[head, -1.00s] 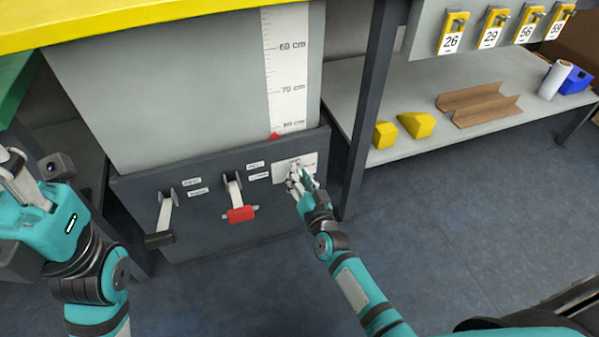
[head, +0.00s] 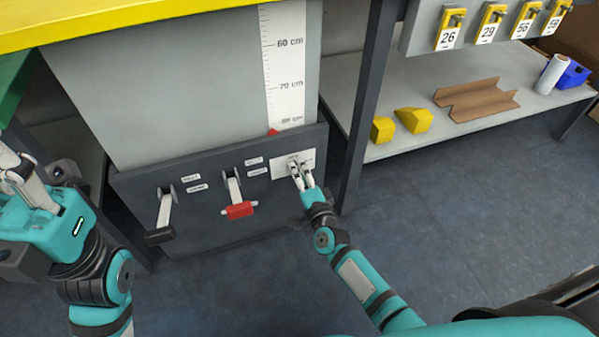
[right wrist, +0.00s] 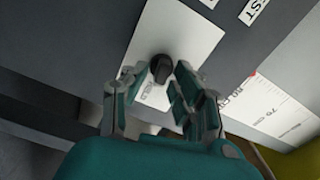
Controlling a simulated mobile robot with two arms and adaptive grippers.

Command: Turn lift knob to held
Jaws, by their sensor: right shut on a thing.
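The lift knob (right wrist: 161,70) is a small dark knob on a white plate (right wrist: 187,42). The plate (head: 309,158) also shows at the right end of the dark panel in the head view, where my fingers mostly hide the knob. My right gripper (head: 297,172) is at the plate. In the right wrist view its fingertips (right wrist: 158,76) are on either side of the knob, shut on it. A word on the plate below the knob is too blurred to read surely. My left gripper (head: 20,178) is at the left edge, away from the panel, and its jaw opening is unclear.
Two levers stand left of the plate: one with a black handle (head: 160,236), one with a red handle (head: 240,210). A centimetre scale (head: 284,65) rises above the panel. A dark post (head: 366,110) and a shelf (head: 420,139) with yellow blocks stand right.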

